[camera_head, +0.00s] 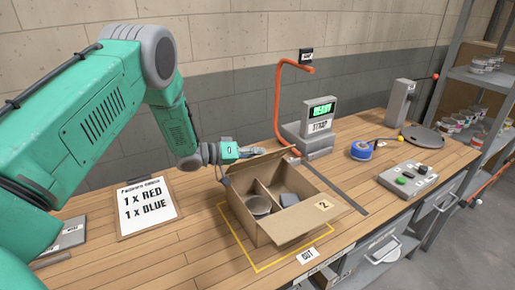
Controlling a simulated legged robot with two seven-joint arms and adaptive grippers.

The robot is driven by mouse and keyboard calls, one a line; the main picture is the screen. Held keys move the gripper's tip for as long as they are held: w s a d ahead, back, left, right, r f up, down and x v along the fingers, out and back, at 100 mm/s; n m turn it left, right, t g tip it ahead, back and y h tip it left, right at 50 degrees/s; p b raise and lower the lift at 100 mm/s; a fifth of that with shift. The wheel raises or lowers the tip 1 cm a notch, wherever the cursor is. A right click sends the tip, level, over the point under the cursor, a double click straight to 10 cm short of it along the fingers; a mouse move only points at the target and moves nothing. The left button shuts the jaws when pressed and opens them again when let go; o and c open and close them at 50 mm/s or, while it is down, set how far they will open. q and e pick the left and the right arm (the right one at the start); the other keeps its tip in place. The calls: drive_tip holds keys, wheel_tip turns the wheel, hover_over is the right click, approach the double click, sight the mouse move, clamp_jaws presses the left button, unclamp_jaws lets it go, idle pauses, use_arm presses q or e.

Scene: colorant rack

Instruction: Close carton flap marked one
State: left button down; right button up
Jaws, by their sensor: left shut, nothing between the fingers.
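An open cardboard carton (271,238) stands inside a yellow outline on the wooden bench. Its near right flap, marked 2 (310,221), is folded outward. A far flap (258,160) stands raised and slanted at the back edge; no number shows on its visible side. Inside, a divider separates a round grey tin (258,206) from a darker grey item (289,199). My left gripper (250,151) is shut and empty, just behind the raised far flap. Whether it touches the flap is unclear. My right gripper is not in view.
A packing order card (148,207) lies left of the carton. A blue tape roll (361,150) and a button panel (408,178) lie to the right. Shelves with tins (483,65) stand far right.

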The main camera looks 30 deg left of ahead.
use_arm(q)
drive_tip(key=shift+s+d+f, duration=0.1)
drive_tip(key=shift+s, duration=0.05)
drive_tip(key=shift+s+d, duration=0.1)
drive_tip(key=shift+d, duration=0.1)
drive_tip(key=shift+s+d+m, duration=0.1)
drive_tip(key=shift+d+m, duration=0.2)
drive_tip(key=shift+d, duration=0.8)
drive_tip(key=shift+a+f, duration=0.25)
drive_tip(key=shift+a, duration=0.55)
drive_tip(key=shift+d, duration=0.1)
